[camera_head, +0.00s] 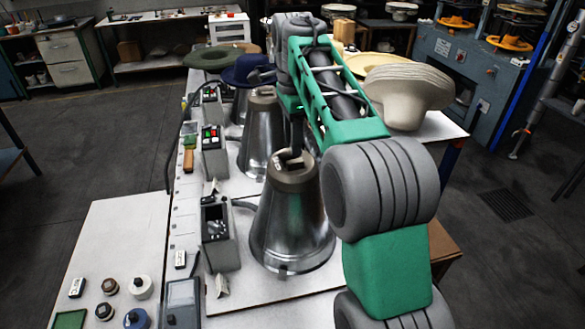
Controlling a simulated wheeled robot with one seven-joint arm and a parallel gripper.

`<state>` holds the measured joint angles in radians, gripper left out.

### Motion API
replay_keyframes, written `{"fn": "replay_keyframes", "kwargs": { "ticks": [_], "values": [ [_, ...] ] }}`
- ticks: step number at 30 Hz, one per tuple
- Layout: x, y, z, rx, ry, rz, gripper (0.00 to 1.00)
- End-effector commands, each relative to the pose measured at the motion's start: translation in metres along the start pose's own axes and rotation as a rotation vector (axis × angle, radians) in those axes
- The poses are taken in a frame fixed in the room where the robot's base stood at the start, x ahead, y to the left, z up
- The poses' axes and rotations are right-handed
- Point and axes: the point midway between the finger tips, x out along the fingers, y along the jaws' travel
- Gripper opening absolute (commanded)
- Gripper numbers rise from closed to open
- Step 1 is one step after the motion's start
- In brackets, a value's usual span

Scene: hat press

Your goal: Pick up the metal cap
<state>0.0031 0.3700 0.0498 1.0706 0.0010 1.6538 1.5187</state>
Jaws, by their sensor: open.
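A large shiny metal cone (288,225) stands on the white bench near the middle of the head view. Its top is a duller grey-brown metal cap (292,178) with a dark recess or slot in its upper face. My gripper (291,152) points down at the top of this cap, with its dark fingers at or just above the recess. My green and grey arm reaches over from the right and hides part of the gripper. The gripper is open. I cannot tell whether its fingers touch the cap.
A second metal cone (259,140) stands behind, with a blue hat (246,70) nearby. Control boxes (218,235) line the bench's left side. Pale stacked hats (405,95) sit at the right. Several small round items, including a white one (141,287), lie front left.

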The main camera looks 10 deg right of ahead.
Motion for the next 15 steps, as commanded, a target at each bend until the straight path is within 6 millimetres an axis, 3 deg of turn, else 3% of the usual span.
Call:
{"fn": "replay_keyframes", "kwargs": {
  "ticks": [6,15],
  "values": [
    [0.043,0.0,0.001,-0.003,0.0,0.001,0.42],
    [0.057,-0.001,0.0,-0.004,0.001,-0.002,0.42]
  ]
}}
